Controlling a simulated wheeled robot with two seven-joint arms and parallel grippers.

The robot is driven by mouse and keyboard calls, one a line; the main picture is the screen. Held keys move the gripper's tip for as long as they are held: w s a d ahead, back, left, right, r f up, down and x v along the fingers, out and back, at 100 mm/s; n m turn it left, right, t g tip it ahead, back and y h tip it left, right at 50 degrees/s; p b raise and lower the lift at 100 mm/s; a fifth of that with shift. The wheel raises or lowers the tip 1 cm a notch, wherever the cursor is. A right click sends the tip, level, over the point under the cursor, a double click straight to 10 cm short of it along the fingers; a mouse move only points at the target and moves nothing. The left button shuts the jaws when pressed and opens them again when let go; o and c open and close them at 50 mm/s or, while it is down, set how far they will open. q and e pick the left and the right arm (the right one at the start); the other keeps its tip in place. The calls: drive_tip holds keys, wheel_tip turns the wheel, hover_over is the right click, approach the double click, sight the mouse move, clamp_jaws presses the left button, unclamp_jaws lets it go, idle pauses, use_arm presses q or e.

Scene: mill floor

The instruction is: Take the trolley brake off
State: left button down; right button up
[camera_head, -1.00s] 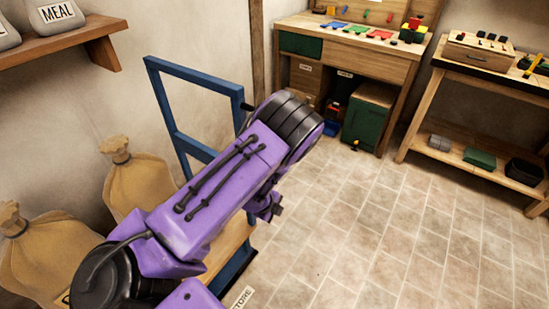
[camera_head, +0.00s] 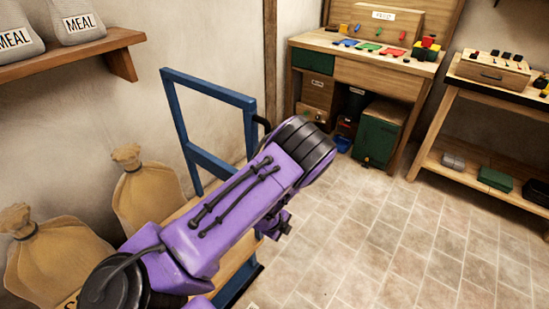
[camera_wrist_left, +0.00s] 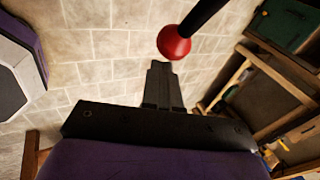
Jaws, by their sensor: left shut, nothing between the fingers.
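The trolley has a blue upright frame (camera_head: 208,86) and a wooden deck (camera_head: 240,252), at the left of the head view. My left arm crosses in front of it and hides part of it. In the left wrist view my left gripper (camera_wrist_left: 161,72) is shut and empty. A red ball knob (camera_wrist_left: 174,46) on a dark rod (camera_wrist_left: 204,15) shows just beyond its fingertips. I cannot tell whether they touch. The knob does not show in the head view. My right gripper is not in view.
Tied sacks (camera_head: 146,190) stand by the trolley, with a shelf of meal bags (camera_head: 78,27) above. A wooden desk (camera_head: 352,72) with coloured pieces and a bench (camera_head: 450,118) stand at the back and right. The tiled floor (camera_head: 400,240) between is clear.

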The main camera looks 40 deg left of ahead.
use_arm(q)
drive_tip(key=s+d+r+p, duration=0.5)
drive_tip(key=d+r+p, duration=0.3)
drive_tip(key=r+p, duration=0.1)
drive_tip(key=shift+s+d+r+p, duration=0.15)
drive_tip(key=shift+s+r+p, duration=0.2)
drive_tip(key=shift+r, duration=0.1)
